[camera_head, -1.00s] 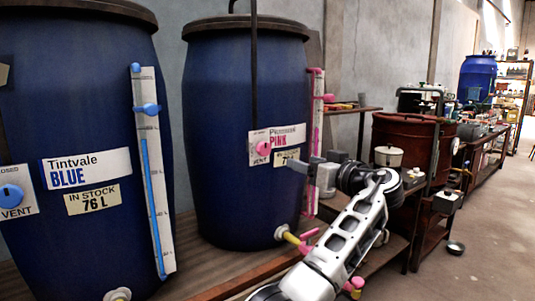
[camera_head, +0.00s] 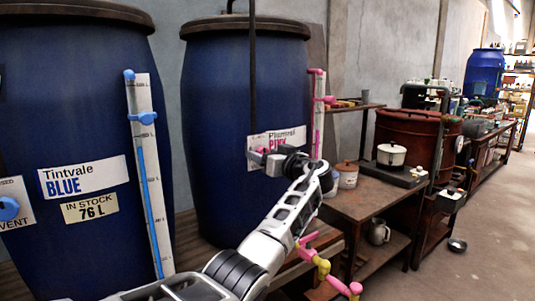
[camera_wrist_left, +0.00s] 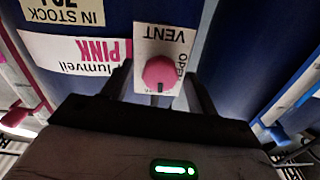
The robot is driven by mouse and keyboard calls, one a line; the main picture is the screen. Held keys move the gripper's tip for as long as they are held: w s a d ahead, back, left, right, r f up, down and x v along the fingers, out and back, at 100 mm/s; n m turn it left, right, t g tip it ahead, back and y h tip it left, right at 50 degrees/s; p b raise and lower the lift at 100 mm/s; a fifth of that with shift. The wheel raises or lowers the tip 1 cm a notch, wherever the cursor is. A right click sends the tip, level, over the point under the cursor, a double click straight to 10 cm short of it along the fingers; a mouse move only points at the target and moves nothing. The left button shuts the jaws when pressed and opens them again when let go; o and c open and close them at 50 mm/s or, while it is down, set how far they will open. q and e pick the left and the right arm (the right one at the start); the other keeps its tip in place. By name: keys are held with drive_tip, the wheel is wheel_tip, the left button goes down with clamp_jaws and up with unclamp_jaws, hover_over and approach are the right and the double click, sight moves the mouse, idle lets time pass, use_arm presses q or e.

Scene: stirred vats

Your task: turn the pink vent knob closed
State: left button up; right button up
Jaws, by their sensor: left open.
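The pink vent knob (camera_wrist_left: 160,73) sits on a white plate (camera_wrist_left: 173,40) marked VENT and OPEN, upside down in the left wrist view. A dark mark shows at the knob's lower edge there. My left gripper (camera_wrist_left: 158,78) is open, with one finger on each side of the knob; I cannot tell whether they touch it. In the head view my left gripper (camera_head: 262,157) is in front of the label on the blue Plumveil PINK vat (camera_head: 222,100) and mostly hides the knob. My right gripper is not in view.
The Tintvale BLUE vat (camera_head: 85,110) stands at the left with its own blue vent knob (camera_head: 8,208). A pink-marked gauge (camera_head: 317,115) runs up beside the pink vat. A pink and yellow tap (camera_head: 322,265) sticks out low. A table (camera_head: 365,205) with pots stands at the right.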

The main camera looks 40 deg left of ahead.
use_arm(q)
drive_tip(key=c, duration=1)
drive_tip(key=shift+m, duration=0.8)
drive_tip(key=o, duration=1)
drive_tip(key=shift+d+b, duration=0.15)
drive_tip(key=shift+b, duration=0.15)
drive_tip(key=b+v, duration=0.3)
drive_tip(key=v, duration=1.2)
drive_tip(key=shift+s+d, duration=0.2)
drive_tip(key=shift+d, duration=0.15)
